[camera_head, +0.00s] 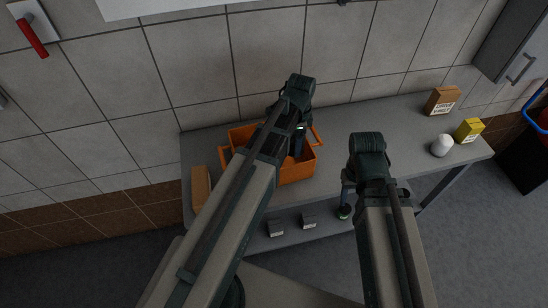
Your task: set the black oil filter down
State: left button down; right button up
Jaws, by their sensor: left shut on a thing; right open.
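My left gripper (298,140) reaches over the orange crate (298,174) on the grey bench. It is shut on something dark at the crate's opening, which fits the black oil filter. My arm hides most of it, and I cannot make out its outline or whether it touches the crate. My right gripper (346,200) is open at the bench's front edge, right of the crate. A small dark form with a green edge shows at its lower end; I cannot tell what it is.
The grey bench (345,120) stands against a tiled wall. A brown box (441,101), a yellow box (468,130) and a white rounded object (441,146) stand at its right end. A brown carton (201,187) is at the left. Two small grey boxes (308,221) sit lower down.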

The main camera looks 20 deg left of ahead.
aim_at(293, 170)
pick_arm(q)
jog(key=shift+w+f, duration=0.2)
jog(key=shift+w, duration=0.05)
jog(key=shift+s+f+b, duration=0.1)
jog(key=shift+f+b, duration=0.25)
jog(key=shift+b, duration=0.05)
notch_tip(293, 170, down, 9)
jog(key=b, duration=0.9)
jog(key=shift+f, duration=0.1)
pick_arm(e)
notch_tip(293, 170, down, 10)
jog(key=shift+w+f, duration=0.15)
jog(key=shift+w, duration=0.05)
pick_arm(q)
jog(key=shift+f, duration=0.1)
jog(key=shift+f+b, duration=0.15)
jog(key=shift+b, duration=0.2)
jog(key=shift+c, duration=0.8)
grip_release()
pick_arm(e)
jog(key=shift+f, duration=0.1)
